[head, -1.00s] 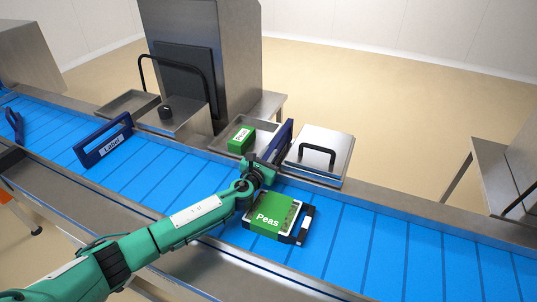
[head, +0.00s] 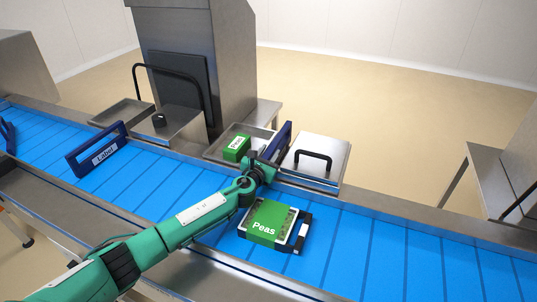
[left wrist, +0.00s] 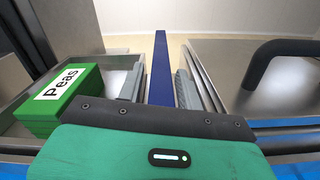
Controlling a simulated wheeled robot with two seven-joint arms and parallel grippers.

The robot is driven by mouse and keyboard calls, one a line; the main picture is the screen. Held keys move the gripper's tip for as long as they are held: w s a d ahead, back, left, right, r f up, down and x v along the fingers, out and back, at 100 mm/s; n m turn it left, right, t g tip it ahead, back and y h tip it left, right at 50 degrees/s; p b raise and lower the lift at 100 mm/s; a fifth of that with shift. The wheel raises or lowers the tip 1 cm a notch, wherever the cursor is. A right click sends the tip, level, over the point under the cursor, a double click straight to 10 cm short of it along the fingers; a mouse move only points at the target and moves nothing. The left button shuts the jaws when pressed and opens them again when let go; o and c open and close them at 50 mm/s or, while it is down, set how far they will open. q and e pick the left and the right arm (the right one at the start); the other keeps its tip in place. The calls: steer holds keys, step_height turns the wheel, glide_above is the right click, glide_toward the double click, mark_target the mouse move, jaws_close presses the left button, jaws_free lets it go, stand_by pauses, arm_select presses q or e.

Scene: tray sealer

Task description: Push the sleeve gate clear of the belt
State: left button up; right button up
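The sleeve gate (head: 284,143) is a dark blue upright panel at the belt's far edge, between the sleeve tray and a lidded steel box. In the left wrist view it shows edge-on as a blue bar (left wrist: 160,70) between my fingers. My left gripper (head: 264,170) reaches across the belt to the gate's near end. The arm and palm hide the gate's lower near part. My right gripper is not in view.
The blue belt (head: 390,250) runs across. A green Peas pack (head: 266,222) with a dark bracket sits on it, right of my arm. The Label gate (head: 97,150) stands across the belt at left. Behind are the sleeve tray (head: 216,150) and the box with a black handle (head: 316,158).

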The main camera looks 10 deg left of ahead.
arm_select(q)
steer(key=shift+s, duration=0.1)
steer(key=s, duration=0.4)
steer(key=s+a+b, duration=0.1)
steer(key=s, duration=0.3)
steer(key=s+a, duration=0.1)
steer(key=s, duration=0.3)
steer(key=shift+a+f, duration=0.1)
steer(key=shift+a, duration=0.1)
steer(key=shift+s+a, duration=0.15)
steer(key=shift+s, duration=0.5)
